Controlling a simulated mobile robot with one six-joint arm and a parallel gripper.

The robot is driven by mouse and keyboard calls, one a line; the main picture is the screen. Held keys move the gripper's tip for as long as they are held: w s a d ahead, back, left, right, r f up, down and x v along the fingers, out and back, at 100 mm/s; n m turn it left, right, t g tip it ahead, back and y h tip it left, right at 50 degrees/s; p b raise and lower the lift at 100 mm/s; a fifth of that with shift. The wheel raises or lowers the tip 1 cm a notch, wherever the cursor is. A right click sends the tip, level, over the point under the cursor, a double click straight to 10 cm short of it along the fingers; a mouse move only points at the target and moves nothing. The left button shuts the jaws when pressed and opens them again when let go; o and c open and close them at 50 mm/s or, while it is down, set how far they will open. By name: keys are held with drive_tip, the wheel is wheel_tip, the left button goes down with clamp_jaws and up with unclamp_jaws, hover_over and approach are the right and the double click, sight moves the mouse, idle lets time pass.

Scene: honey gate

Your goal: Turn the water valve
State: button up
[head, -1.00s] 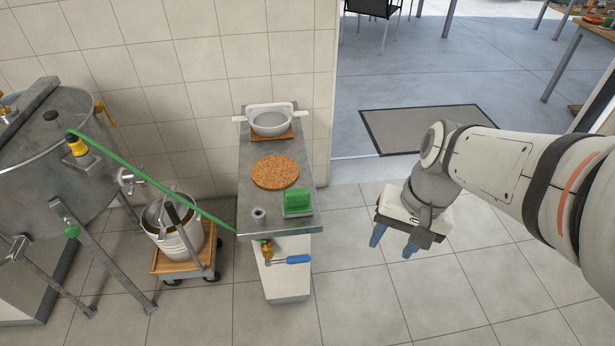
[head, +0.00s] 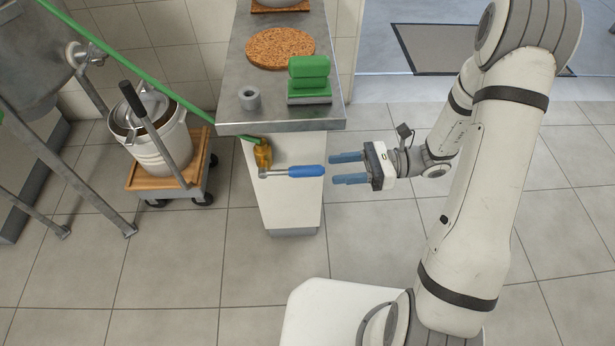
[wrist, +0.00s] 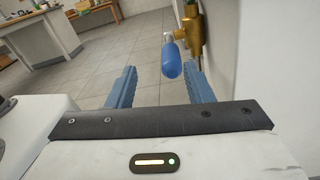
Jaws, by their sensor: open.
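The water valve has a brass body (head: 262,155) on the front of the narrow counter, just under its top. Its blue lever handle (head: 306,171) points right, about level. A green hose runs into the valve. My gripper (head: 331,169) is open and empty, its two blue fingers pointing left toward the handle's free end, close to it. In the wrist view the handle's end (wrist: 172,62) shows beyond the fingertips, between them and nearer the right finger. The brass valve body (wrist: 193,35) is behind it. I cannot tell whether the handle's tip is within the fingers.
The steel counter top (head: 235,115) overhangs above the valve and holds a cork mat (head: 280,47), a green block (head: 309,76) and a small grey ring (head: 249,97). A bucket (head: 156,135) on a wheeled wooden dolly stands left.

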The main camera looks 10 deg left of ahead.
sight(297, 172)
drive_tip(key=shift+m+t+y, duration=0.3)
drive_tip(key=shift+m+t, duration=0.1)
drive_tip(key=a+b, duration=0.1)
drive_tip(key=a, duration=0.1)
drive_tip(key=a+f+b, duration=0.1)
drive_tip(key=a, duration=0.4)
drive_tip(key=shift+s+a+f+b, duration=0.35)
drive_tip(key=shift+f+b, duration=0.05)
drive_tip(key=shift+c, duration=0.5)
clamp_jaws()
